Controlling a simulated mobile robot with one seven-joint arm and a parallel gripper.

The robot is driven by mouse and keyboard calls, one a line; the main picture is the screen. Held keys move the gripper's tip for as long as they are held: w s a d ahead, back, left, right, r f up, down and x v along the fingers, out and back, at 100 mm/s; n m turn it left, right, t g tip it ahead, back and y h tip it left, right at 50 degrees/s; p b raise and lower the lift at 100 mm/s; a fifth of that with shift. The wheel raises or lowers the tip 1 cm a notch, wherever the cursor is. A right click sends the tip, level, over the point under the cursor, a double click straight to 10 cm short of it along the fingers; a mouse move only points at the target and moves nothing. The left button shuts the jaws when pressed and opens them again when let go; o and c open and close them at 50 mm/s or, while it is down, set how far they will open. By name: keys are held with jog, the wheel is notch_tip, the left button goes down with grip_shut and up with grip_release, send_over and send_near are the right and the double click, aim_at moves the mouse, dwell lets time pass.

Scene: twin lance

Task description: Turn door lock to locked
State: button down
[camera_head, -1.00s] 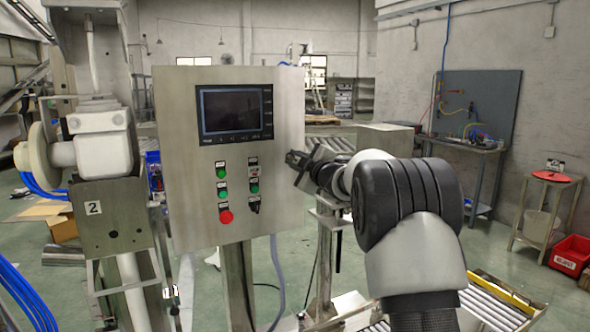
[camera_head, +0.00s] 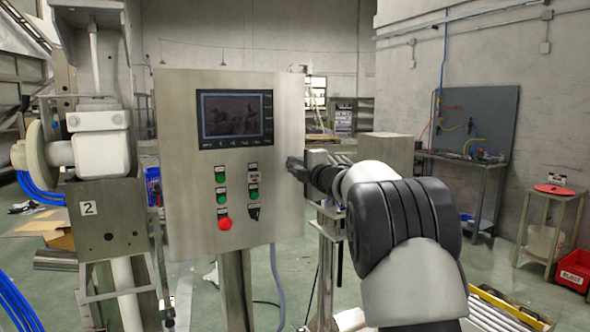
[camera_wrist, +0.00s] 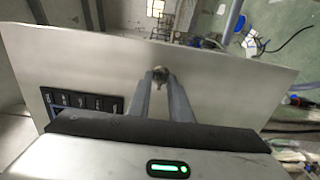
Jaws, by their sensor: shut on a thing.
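The control cabinet (camera_head: 185,200) stands in the middle of the head view, its grey metal door facing me. In the head view my gripper (camera_head: 292,168) is at the right edge of the door, right of the display, and hides the lock. The lock's marking and turned angle are too small to read.
The display (camera_head: 236,118) and several buttons, including a red one (camera_head: 225,223), are on the door left of my gripper. A roller conveyor (camera_head: 505,305) lies low at right.

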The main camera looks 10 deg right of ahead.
dwell(0.3)
jog(key=c, duration=1.9)
grip_release()
jog(key=shift+c, duration=0.2)
jog(key=b+v, duration=0.1)
jog(key=v, duration=1.6)
jog(key=shift+s, duration=0.2)
